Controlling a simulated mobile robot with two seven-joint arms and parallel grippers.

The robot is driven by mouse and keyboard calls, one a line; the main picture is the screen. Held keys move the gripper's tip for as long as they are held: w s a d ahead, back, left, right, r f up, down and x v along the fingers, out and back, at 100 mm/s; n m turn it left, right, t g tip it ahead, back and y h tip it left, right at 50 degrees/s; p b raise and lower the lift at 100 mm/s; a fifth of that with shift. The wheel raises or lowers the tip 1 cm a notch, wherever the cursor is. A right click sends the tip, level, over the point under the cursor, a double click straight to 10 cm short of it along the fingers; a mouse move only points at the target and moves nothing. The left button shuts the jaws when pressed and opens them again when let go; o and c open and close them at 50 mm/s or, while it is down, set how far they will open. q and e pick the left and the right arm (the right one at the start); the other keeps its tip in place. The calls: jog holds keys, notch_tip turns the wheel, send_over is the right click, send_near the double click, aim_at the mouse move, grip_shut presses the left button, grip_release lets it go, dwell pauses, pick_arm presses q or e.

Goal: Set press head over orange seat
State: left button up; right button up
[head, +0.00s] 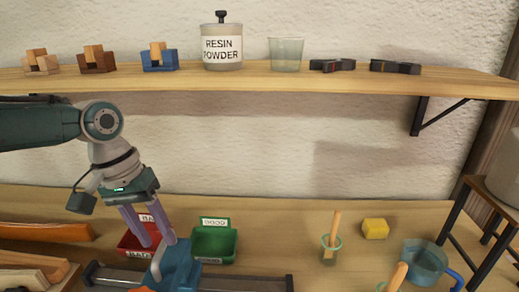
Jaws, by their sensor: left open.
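A blue block-like part (178,268), which looks like the press head, sits at a grey rail (250,284) along the bottom edge of the head view. A small orange patch (143,289), possibly the orange seat, shows just left of the blue part's lower end and is mostly cut off by the frame. My left gripper (158,242) points down with its purple fingers apart. Its tips are at the upper left of the blue part; I cannot tell whether they touch it. My right gripper is out of view.
A red bin (129,243) is partly behind my left gripper, with a green bin (214,242) to its right. A yellow block (375,229), a brush-like tool (332,240) and a blue-handled cup (425,262) stand at right. A shelf (270,80) runs above.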

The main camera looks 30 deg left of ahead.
pick_arm(q)
notch_tip(320, 180, up, 8)
jog(key=a, duration=0.1)
jog(key=shift+s+a+r, duration=0.25)
jog(key=shift+s, duration=0.2)
jog(key=shift+d, duration=0.1)
jog(key=s+d+f+m, duration=0.4)
jog(key=d, duration=0.5)
jog(key=s+d+f+m, duration=0.3)
jog(key=s+d+m, duration=0.1)
jog(key=d, duration=0.5)
jog(key=s+d+r+t+y, duration=0.1)
jog(key=s+d+r+t, duration=0.1)
jog(key=s+d+r, duration=0.15)
notch_tip(320, 180, up, 28)
jog(key=a+p, duration=0.1)
jog(key=p, duration=2.5)
jog(key=shift+s+a+y+p, duration=0.3)
jog(key=shift+p, duration=0.1)
